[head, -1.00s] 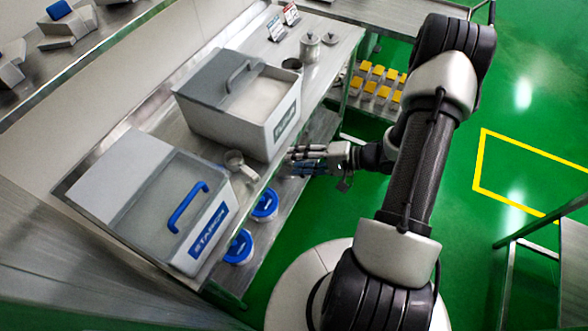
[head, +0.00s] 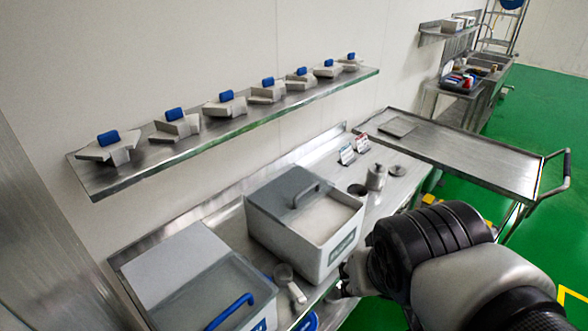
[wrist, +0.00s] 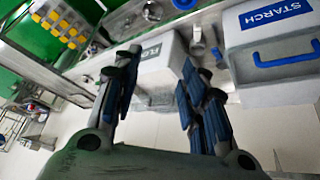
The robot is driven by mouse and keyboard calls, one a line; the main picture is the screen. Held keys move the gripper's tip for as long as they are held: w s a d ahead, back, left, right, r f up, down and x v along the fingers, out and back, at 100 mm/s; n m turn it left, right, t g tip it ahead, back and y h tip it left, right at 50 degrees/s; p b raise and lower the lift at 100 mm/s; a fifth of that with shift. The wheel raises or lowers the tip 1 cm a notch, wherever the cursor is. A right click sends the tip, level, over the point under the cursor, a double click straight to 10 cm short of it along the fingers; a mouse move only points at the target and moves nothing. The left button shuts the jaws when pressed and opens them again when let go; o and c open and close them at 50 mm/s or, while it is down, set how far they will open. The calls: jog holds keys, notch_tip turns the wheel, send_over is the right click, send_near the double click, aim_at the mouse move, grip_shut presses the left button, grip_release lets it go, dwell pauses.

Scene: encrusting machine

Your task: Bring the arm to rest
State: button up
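My gripper (wrist: 160,90) is open and empty in the wrist view, its two blue-padded fingers spread apart. Between and beyond the fingers stands a white bin (wrist: 160,75) with partly hidden lettering. In the head view my arm comes in from the lower right, and its dark joint covers most of the gripper. Only a small part of my gripper (head: 350,275) shows there, beside the front right of the grey-lidded bin (head: 325,250). I cannot tell from the head view how close it is to that bin.
A starch bin (wrist: 270,40) with a blue handle stands beside it; a metal scoop (head: 288,280) lies between the bins. A wall shelf (head: 150,165) holds several blue-handled pieces. A steel cart (head: 480,155) stands at the back right. Green floor is open at the far right.

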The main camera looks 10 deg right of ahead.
jog(key=s+a+n+y, duration=0.1)
jog(key=s+a, duration=0.3)
jog(key=s, duration=0.1)
jog(key=shift+f+n+g+y, duration=0.15)
jog(key=shift+n+g+y, duration=0.15)
jog(key=shift+g, duration=0.1)
jog(key=shift+w, duration=0.1)
notch_tip(320, 180, down, 3)
jog(key=b, duration=0.2)
jog(key=shift+r+b, duration=0.2)
jog(key=shift+b, duration=0.15)
